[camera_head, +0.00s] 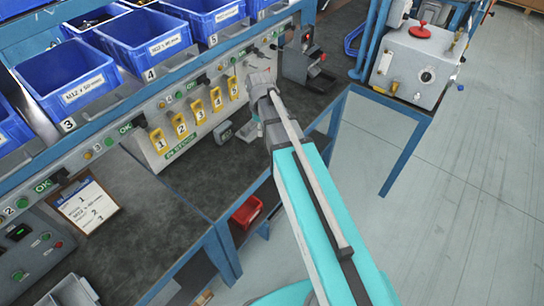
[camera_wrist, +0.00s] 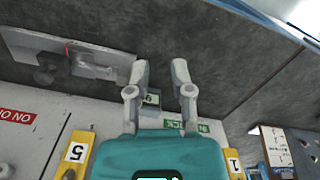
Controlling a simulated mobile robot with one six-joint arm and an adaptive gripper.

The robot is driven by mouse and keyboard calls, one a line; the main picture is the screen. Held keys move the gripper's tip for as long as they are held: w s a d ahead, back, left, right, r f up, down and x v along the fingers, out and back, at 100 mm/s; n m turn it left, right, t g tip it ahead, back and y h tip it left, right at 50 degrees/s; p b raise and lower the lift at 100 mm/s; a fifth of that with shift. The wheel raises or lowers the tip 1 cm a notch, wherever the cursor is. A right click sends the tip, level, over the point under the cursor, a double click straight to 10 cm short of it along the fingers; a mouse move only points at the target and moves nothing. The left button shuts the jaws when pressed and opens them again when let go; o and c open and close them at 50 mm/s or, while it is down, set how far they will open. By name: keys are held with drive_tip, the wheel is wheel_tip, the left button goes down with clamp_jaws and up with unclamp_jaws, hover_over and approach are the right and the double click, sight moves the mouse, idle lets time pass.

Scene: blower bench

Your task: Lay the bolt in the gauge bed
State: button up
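My gripper (camera_wrist: 162,72) shows in the wrist view with its two grey fingers apart and nothing visible between them. In the head view my arm hides most of it above the bench. No bolt can be made out as a separate piece in either view. A grey metal fixture with a red mark (camera_wrist: 68,58) lies at the upper left of the wrist view. A small grey box (camera_head: 222,133) stands on the bench, left of my gripper.
Blue bins (camera_head: 75,99) line the shelf above a panel with yellow numbered tags (camera_head: 159,141). A clipboard (camera_head: 86,207) lies on the bench at left. A red bin (camera_head: 246,214) sits below. A grey machine with a red knob (camera_head: 408,76) stands at right.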

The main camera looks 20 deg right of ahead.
drive_tip(key=s+m, duration=1.1)
drive_tip(key=s, duration=0.2)
